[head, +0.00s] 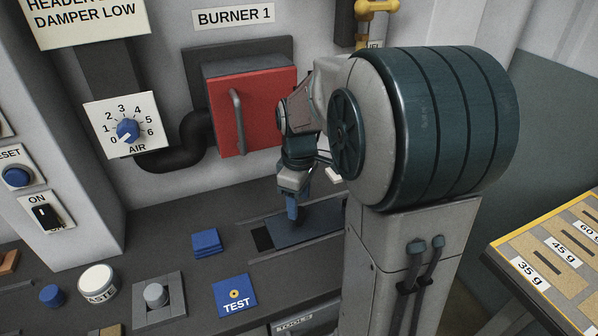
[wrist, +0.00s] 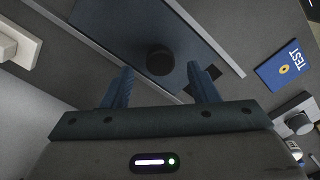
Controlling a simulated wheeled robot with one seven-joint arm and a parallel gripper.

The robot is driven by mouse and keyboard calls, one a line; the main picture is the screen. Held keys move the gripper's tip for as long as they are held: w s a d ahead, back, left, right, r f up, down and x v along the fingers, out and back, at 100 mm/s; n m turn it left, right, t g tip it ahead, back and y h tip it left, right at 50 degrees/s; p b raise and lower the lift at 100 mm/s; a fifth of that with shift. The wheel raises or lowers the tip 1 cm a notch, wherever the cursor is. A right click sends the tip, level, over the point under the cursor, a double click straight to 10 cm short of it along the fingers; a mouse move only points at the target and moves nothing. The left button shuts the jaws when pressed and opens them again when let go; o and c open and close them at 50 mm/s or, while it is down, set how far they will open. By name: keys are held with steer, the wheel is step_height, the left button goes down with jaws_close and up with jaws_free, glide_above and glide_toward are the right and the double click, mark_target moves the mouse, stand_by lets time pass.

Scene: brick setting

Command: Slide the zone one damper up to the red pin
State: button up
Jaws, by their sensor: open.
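The damper is a flat slate-blue plate (head: 312,226) in a slot with pale rails on the dark bench; it also shows in the wrist view (wrist: 112,22). A dark round knob (wrist: 160,60) stands on the plate. My gripper (head: 293,214) points down over the plate, and its blue fingers are open. In the wrist view, the knob lies ahead of and between the fingertips of my gripper (wrist: 163,78), with nothing gripped. My arm hides the plate's right end in the head view. I cannot make out a red pin in either view.
A dark opening (head: 262,239) lies at the plate's left end. A blue TEST tile (head: 237,296), blue squares (head: 206,242) and a grey knob block (head: 157,297) lie to the left. A red burner door (head: 252,108) is behind my gripper. A white block (wrist: 14,42) is beside the slot.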

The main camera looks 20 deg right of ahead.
step_height(320, 180, up, 11)
steer(key=shift+p, duration=0.35)
stand_by(0.3)
steer(key=s+a+f+m+t+p, duration=0.1)
steer(key=s+a+f+m, duration=0.1)
steer(key=s, duration=0.4)
steer(key=s+a+f+m+t+p, duration=0.1)
steer(key=s+a+f+m, duration=0.1)
steer(key=s+m, duration=0.4)
steer(key=shift+s+a+m+t, duration=0.3)
steer(key=shift+s+a, duration=0.35)
steer(key=shift+a, duration=0.25)
steer(key=shift+s+a+f+m, duration=0.1)
steer(key=shift+s+f+m, duration=0.25)
steer(key=shift+f, duration=0.1)
steer(key=shift+c, duration=0.3)
